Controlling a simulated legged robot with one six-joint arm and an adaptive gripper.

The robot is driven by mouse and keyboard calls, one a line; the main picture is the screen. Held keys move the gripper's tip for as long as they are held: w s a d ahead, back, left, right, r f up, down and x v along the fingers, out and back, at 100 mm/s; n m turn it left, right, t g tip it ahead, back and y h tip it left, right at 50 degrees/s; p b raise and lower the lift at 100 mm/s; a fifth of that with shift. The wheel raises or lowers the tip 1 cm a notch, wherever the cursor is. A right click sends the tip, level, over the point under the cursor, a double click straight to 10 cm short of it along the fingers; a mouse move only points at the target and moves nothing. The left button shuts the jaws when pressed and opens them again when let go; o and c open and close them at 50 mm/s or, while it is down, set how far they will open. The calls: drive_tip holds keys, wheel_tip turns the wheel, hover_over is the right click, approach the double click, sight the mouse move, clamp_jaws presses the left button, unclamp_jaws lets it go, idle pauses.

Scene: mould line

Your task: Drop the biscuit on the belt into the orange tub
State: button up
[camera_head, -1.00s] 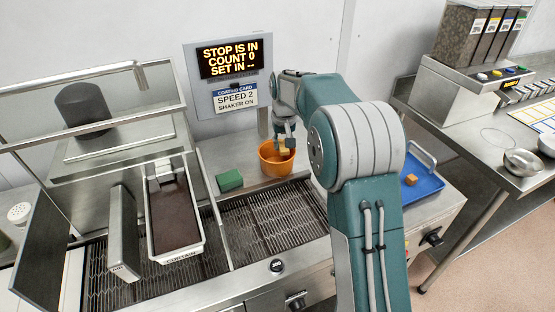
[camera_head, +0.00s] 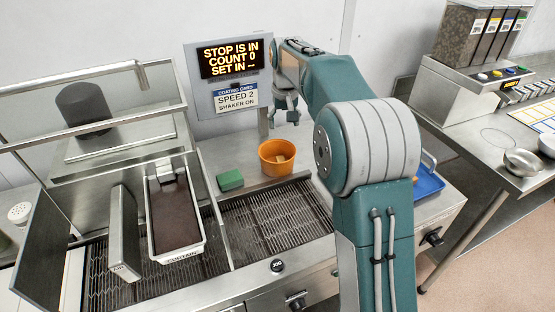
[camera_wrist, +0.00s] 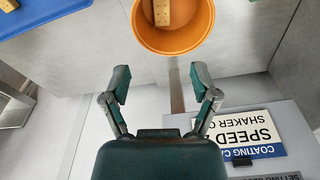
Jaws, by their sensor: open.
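The orange tub (camera_head: 277,162) stands on the steel ledge behind the belt (camera_head: 275,217). A tan biscuit (camera_head: 281,158) lies inside the tub; in the wrist view the biscuit (camera_wrist: 171,12) is against the inside of the orange tub (camera_wrist: 202,40), partly cut off by the frame edge. My gripper (camera_head: 286,106) is above and behind the tub, apart from it. In the wrist view my gripper (camera_wrist: 160,88) has its fingers spread, with nothing between them. The part of the belt in view shows no biscuit on it.
A green block (camera_head: 230,180) sits left of the tub. A tray marked "CURTAIN" (camera_head: 193,252) stands farther left over the belt. The display (camera_head: 229,60) is behind my gripper. A blue tray (camera_head: 428,184) lies right, partly hidden by my arm.

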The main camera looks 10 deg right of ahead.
drive_tip(key=r, duration=0.4)
drive_tip(key=shift+s, duration=0.25)
drive_tip(key=s+r+t, duration=0.1)
drive_tip(key=s+r, duration=0.2)
drive_tip(key=s, duration=0.6)
drive_tip(key=s+r+t, duration=0.1)
drive_tip(key=s+r, duration=0.1)
drive_tip(key=s, duration=0.7)
drive_tip(key=s+f+t, duration=0.1)
drive_tip(key=s+f, duration=0.2)
drive_tip(key=s, duration=0.6)
drive_tip(key=s+f+t, duration=0.1)
drive_tip(key=s+f, duration=0.3)
drive_tip(key=s, duration=0.5)
drive_tip(key=shift+f, duration=0.2)
